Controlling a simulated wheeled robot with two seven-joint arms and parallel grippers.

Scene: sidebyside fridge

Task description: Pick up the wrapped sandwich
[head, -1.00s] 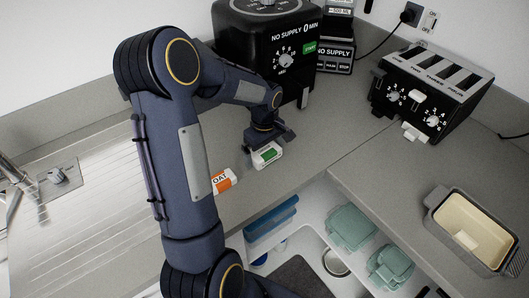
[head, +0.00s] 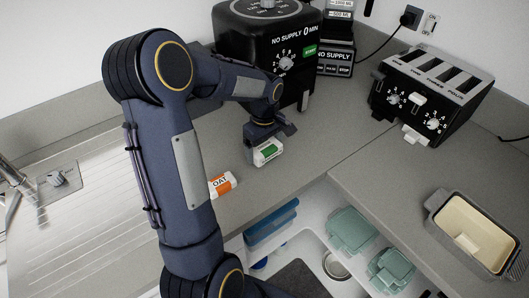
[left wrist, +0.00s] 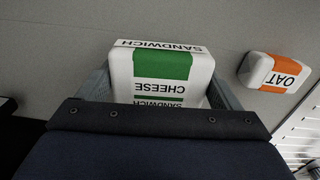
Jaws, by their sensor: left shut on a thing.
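The wrapped sandwich (head: 268,152) is a white pack with a green band. In the left wrist view the sandwich (left wrist: 162,72) reads "SANDWICH" and "CHEESE" and sits between the two fingers. My left gripper (head: 266,148) is shut on it from above, over the counter left of the corner seam. Whether the pack is clear of the counter is hard to tell from the head view. An orange and white pack marked "OAT" (head: 222,183) lies to the left of the sandwich, apart from it; this OAT pack (left wrist: 276,72) is at the right in the left wrist view.
A black toaster (head: 430,92) and an open cream-lined container (head: 474,232) are on the right counter (head: 375,165). Below the counter edge, an open shelf holds teal lidded boxes (head: 352,230) and blue ones (head: 270,226).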

